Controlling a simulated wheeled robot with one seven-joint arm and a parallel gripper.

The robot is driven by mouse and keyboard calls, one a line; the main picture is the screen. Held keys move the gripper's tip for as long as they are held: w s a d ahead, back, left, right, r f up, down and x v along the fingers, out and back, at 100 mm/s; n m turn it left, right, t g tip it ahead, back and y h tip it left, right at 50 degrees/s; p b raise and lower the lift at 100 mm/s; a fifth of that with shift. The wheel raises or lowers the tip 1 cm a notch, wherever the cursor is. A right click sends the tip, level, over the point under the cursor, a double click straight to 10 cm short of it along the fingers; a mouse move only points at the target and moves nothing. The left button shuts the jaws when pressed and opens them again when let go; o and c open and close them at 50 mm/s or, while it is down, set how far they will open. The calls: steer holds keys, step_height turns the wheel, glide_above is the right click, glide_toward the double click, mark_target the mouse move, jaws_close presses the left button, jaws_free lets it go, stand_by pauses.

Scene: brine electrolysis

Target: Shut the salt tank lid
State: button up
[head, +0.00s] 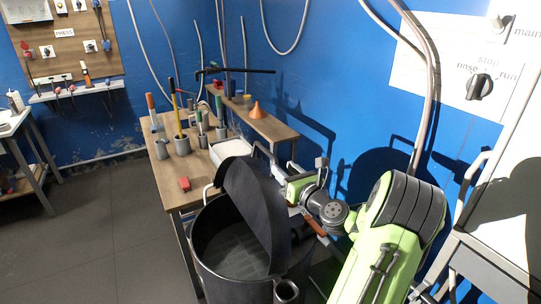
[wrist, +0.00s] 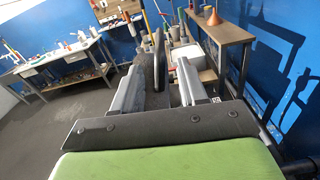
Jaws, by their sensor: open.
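The salt tank (head: 220,262) is a dark round drum at the lower middle of the head view. Its dark lid (head: 256,200) stands raised and steeply tilted over the opening, so the inside shows at the left. My gripper (head: 291,187) is at the right side of the raised lid, and the lid partly hides its fingers. In the wrist view my gripper (wrist: 160,70) is open, its two grey fingers apart. A dark upright edge (wrist: 158,52), which seems to be the lid, shows between and beyond the fingers; I cannot tell whether they touch it.
A white cabinet (head: 500,200) is at the right. The floor at the left (head: 90,240) is clear.

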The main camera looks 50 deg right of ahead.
mark_target(275, 161)
steer(key=p+x, duration=0.1)
steer(key=x, duration=0.7)
steer(key=shift+w+d, duration=0.1)
steer(key=shift+w, duration=0.3)
jaws_close()
